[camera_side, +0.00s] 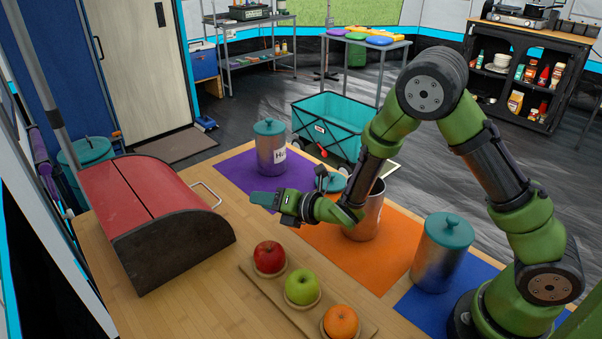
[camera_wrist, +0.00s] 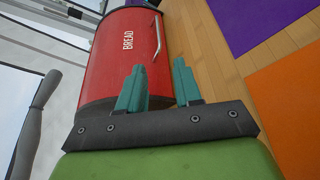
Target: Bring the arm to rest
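My gripper (camera_side: 270,200) is held in the air over the counter, between the red bread box (camera_side: 150,200) and the middle metal canister (camera_side: 366,222). In the wrist view my gripper (camera_wrist: 160,75) has its two teal fingers apart, with nothing between them. The bread box (camera_wrist: 120,50), marked BREAD, is beyond the fingers there. The middle canister is on the orange mat (camera_side: 335,255), partly hidden by my arm, and its open rim shows. A teal lid (camera_side: 333,183) shows behind my gripper; what it rests on is hidden.
A lidded canister (camera_side: 271,152) stands on the purple mat (camera_side: 236,176), another (camera_side: 441,258) on the blue mat (camera_side: 418,303). A red apple (camera_side: 269,257), green apple (camera_side: 302,286) and orange (camera_side: 341,322) sit on a wooden board (camera_side: 262,285) at the front.

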